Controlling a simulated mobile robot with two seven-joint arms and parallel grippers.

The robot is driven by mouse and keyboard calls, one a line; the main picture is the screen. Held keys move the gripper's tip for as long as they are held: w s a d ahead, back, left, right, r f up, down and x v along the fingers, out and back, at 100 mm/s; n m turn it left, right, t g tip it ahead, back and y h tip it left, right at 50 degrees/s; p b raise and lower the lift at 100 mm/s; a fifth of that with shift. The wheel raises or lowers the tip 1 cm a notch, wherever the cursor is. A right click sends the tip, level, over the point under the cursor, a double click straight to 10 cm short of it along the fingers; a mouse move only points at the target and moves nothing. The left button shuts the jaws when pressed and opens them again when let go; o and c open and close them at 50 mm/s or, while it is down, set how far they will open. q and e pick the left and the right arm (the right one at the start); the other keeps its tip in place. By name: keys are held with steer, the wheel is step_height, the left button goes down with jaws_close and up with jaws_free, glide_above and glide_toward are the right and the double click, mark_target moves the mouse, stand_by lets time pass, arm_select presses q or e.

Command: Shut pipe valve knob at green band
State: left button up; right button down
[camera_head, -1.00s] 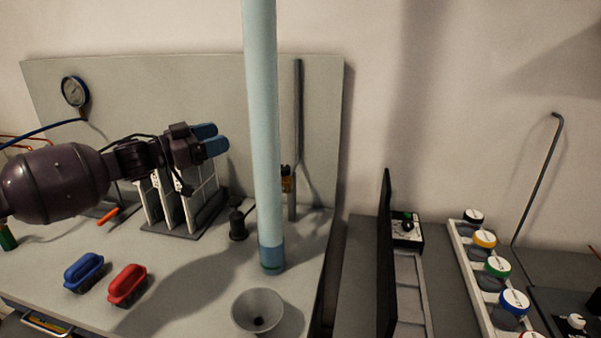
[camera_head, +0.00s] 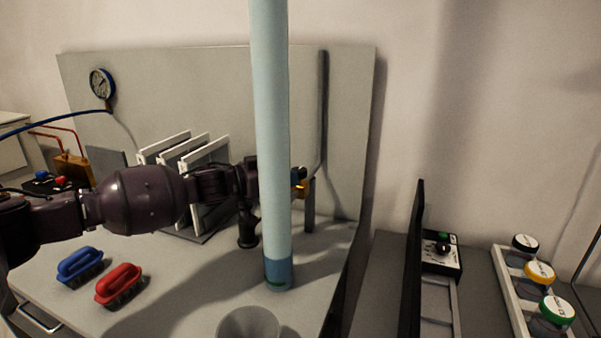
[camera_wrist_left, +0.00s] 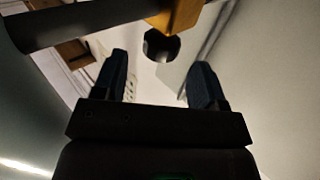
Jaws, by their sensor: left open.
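A tall pale blue column (camera_head: 270,130) stands upright on the bench, with a darker blue section (camera_head: 278,268) and a green band (camera_head: 277,285) near its foot. Behind it, a grey pipe (camera_head: 323,110) carries an orange-yellow valve body (camera_head: 302,188), partly hidden by the column. In the left wrist view, the valve body (camera_wrist_left: 180,14) is at the top, with a dark round knob (camera_wrist_left: 161,45) below it. My left gripper (camera_wrist_left: 160,70) is open, its two blue fingers on either side of the knob's line. I cannot tell whether they touch it.
A blue brush (camera_head: 79,266), a red brush (camera_head: 119,284) and a grey funnel (camera_head: 248,325) are at the front. A rack of white panels (camera_head: 190,150) stands behind my left arm. A dark upright panel (camera_head: 413,260) and capped jars (camera_head: 540,274) are at right.

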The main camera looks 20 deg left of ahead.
mark_target(299, 169)
arm_select(q)
steer(key=x, duration=0.3)
steer(key=shift+w+d+f, duration=0.15)
steer(key=shift+w+d+b, duration=0.3)
steer(key=c, duration=0.9)
steer(key=shift+c, duration=0.2)
